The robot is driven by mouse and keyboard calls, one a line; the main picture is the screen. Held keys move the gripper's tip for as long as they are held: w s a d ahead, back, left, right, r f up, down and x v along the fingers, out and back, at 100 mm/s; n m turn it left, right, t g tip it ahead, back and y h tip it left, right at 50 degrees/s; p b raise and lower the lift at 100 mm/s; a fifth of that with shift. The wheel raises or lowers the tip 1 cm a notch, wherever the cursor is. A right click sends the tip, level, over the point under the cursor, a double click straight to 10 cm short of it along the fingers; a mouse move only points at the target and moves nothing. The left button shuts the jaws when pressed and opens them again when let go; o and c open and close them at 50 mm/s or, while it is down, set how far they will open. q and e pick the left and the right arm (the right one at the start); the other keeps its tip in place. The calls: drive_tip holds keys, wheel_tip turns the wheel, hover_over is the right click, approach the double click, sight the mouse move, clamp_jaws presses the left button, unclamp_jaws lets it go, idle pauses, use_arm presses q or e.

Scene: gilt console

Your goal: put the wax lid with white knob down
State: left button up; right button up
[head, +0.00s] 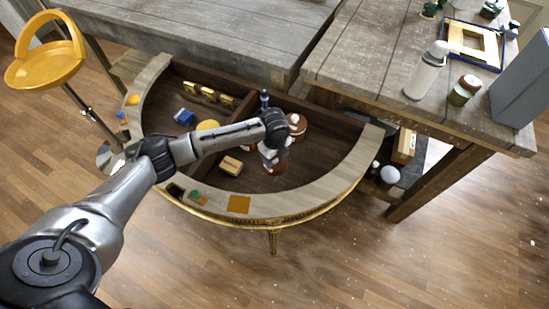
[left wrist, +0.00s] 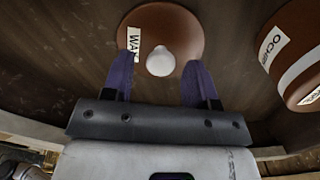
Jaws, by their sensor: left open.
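The wax lid is a round reddish-brown disc with a white knob and a "WAX" label; it shows in the left wrist view (left wrist: 185,28). My left gripper (left wrist: 158,80) is open, with its two purple fingers either side of the white knob, apart from it. In the head view my left gripper (head: 270,157) points down into the right compartment of the half-round console, over a reddish-brown piece (head: 280,168) that it mostly hides. I cannot tell whether the lid rests on a jar or on the compartment floor. My right gripper is not in view.
A reddish-brown jar (left wrist: 298,55) labelled "OCHRE" stands close to the right of the lid. The console's pale curved rim (head: 325,185) surrounds the compartments.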

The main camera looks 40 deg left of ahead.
use_arm(q)
wheel_tip(320, 180, up, 11)
drive_tip(key=p, duration=0.2)
drive_tip(key=shift+p, duration=0.3)
drive_tip(key=shift+f, duration=0.1)
idle(0.3)
drive_tip(key=shift+w+d, duration=0.1)
